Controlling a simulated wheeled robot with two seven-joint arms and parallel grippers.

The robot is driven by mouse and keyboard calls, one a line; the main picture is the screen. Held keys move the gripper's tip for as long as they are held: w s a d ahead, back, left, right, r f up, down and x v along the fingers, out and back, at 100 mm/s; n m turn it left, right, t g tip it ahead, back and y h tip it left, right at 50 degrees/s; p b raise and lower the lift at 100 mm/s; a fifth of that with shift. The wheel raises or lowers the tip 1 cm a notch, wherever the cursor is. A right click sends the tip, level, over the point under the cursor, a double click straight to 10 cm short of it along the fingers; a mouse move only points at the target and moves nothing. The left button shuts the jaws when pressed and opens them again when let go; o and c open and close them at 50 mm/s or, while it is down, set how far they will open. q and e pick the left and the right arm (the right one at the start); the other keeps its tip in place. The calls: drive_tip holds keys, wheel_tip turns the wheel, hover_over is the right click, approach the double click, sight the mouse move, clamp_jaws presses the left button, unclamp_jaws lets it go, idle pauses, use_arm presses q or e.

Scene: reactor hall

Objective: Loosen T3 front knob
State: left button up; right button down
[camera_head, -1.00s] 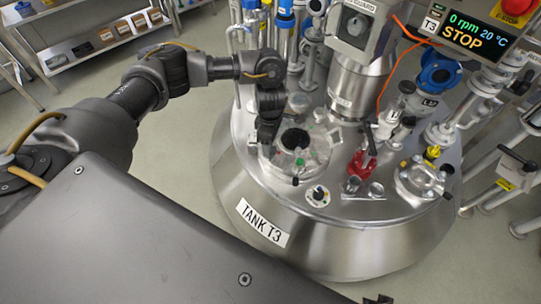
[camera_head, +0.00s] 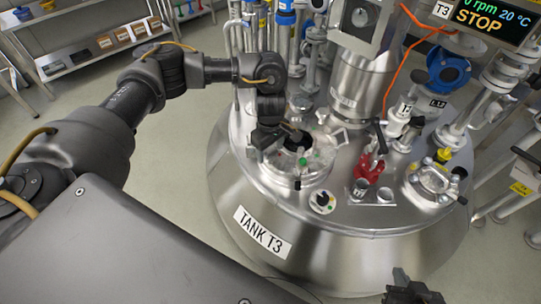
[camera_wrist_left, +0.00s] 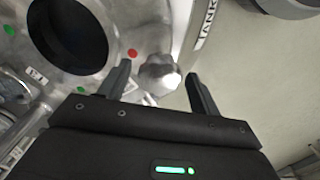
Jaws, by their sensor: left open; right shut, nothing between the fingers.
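Tank T3 (camera_head: 330,245) stands in front of me with a round lid (camera_head: 312,172) around a dark opening on its top. A silver lobed knob (camera_wrist_left: 160,73) shows in the left wrist view, beside a red dot. It lies between the spread fingertips of my left gripper (camera_wrist_left: 158,80), with gaps visible on both sides. In the head view my left gripper (camera_head: 272,142) is over the left part of the lid and hides what is under it. My right gripper (camera_head: 410,292) is shut and empty at the bottom edge, away from the lid.
A red valve (camera_head: 370,168) and a small black-and-white dial (camera_head: 322,202) are right of and in front of the lid. A steel column (camera_head: 360,80) and pipes rise behind it. A display (camera_head: 490,20) reads STOP. Shelves stand at the back left.

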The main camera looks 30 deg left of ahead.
drive_tip(key=w+a+r+n+t+y+b, duration=0.1)
drive_tip(key=w+a+r+t+y, duration=0.1)
drive_tip(key=a+r+t, duration=0.1)
drive_tip(key=shift+w+a+r, duration=0.25)
drive_tip(key=shift+a+r, duration=0.1)
drive_tip(key=shift+r, duration=0.25)
